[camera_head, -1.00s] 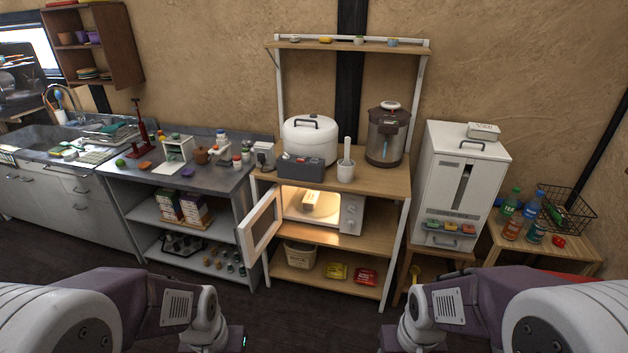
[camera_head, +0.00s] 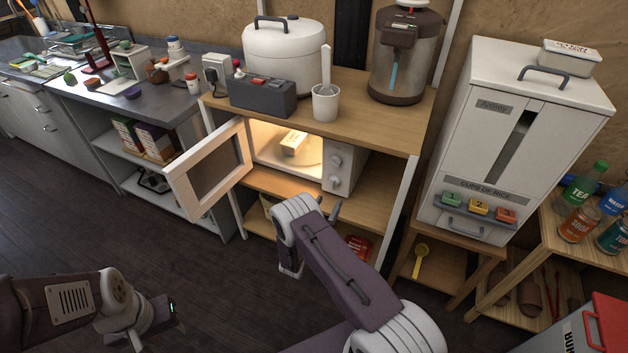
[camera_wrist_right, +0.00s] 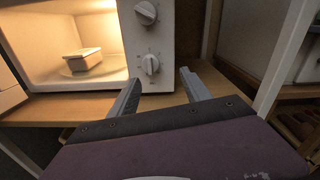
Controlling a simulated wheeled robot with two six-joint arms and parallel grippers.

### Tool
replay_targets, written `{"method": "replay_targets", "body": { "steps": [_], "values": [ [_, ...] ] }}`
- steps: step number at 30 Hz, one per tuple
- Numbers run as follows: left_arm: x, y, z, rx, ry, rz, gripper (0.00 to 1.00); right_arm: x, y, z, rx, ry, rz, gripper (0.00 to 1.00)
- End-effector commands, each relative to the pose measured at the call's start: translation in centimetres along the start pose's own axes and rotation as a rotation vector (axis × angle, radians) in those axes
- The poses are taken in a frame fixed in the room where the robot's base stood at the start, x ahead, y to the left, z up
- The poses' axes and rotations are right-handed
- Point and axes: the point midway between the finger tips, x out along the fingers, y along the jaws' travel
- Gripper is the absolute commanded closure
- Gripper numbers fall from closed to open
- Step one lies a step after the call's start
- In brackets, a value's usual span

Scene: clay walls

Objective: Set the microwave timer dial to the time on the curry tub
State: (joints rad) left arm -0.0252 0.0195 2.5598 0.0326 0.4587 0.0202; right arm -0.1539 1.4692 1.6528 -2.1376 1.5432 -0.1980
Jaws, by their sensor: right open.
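The white microwave (camera_head: 347,170) stands on the wooden rack's middle shelf, door (camera_head: 208,172) swung open to the left, interior lit. A small pale tub (camera_head: 294,142) sits inside on the turntable; it also shows in the right wrist view (camera_wrist_right: 83,61). No time on it is legible. The control panel has an upper dial (camera_wrist_right: 146,13) and a lower dial (camera_wrist_right: 151,64), which looks roughly upright. Which is the timer I cannot tell. My right gripper (camera_wrist_right: 158,84) is open and empty, fingers pointing toward the lower dial, just short of it. My left gripper (camera_head: 170,312) is low at the left; its fingers are unclear.
Above the microwave are a rice cooker (camera_head: 288,57), a grey box (camera_head: 262,96), a white cup (camera_head: 325,103) and a water dispenser (camera_head: 398,55). A white rack post (camera_head: 403,205) and a rice dispenser (camera_head: 504,140) stand to the right. Dark floor (camera_head: 95,225) is clear at left.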

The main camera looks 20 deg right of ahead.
Motion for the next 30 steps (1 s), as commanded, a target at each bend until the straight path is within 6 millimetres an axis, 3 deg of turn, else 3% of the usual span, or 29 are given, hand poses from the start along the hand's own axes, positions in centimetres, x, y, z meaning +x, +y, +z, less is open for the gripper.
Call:
{"method": "replay_targets", "body": {
  "steps": [3, 8, 15, 21, 30],
  "values": [
    [0.4, 0.0, 0.0, 0.000, 0.000, 0.000, 0.64, -0.3, 1.3, -0.7, -0.016, -0.030, 0.051, 0.44],
    [0.6, 0.0, 0.1, 0.000, 0.000, 0.000, 0.64, 0.5, 1.3, -0.6, -0.013, -0.030, 0.049, 0.44],
    [2.1, -0.1, 0.2, 0.000, 0.000, 0.000, 0.64, 5.4, 1.4, -0.7, -0.012, -0.029, 0.045, 0.44],
    [2.8, -0.1, 0.3, 0.000, 0.000, 0.000, 0.64, 8.3, 1.6, -0.5, -0.014, -0.028, 0.048, 0.44],
    [2.8, -0.1, 0.3, 0.000, 0.000, 0.000, 0.64, 8.8, 1.6, -0.3, -0.015, -0.027, 0.049, 0.44]
  ]
}}
